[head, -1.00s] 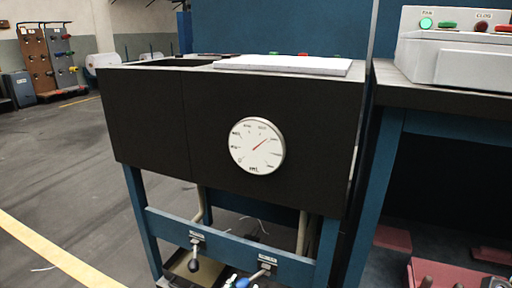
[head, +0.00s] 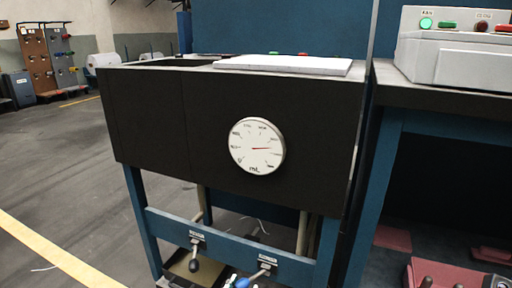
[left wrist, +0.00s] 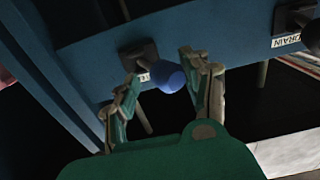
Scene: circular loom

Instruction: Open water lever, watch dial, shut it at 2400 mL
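The round white dial (head: 257,146) is on the front of the dark tank (head: 145,125). Its red needle points right, almost level; the small numbers are not legible. Below, on the blue rail, are a black-knobbed lever (head: 195,262) at left and a blue-knobbed lever (head: 243,282) at right, cut off by the bottom edge. In the left wrist view, my left gripper (left wrist: 165,92) is open, with a finger on each side of the blue knob (left wrist: 170,76). Contact cannot be told. The black-knobbed lever there (left wrist: 300,18) has a DRAIN label beside it. My right gripper is not in view.
A white panel (head: 285,65) lies on top of the tank. At right, a bench holds a grey control box (head: 455,60) with a lit green lamp and buttons. Red pieces (head: 393,238) lie beneath that bench. Open floor (head: 60,180) is at left.

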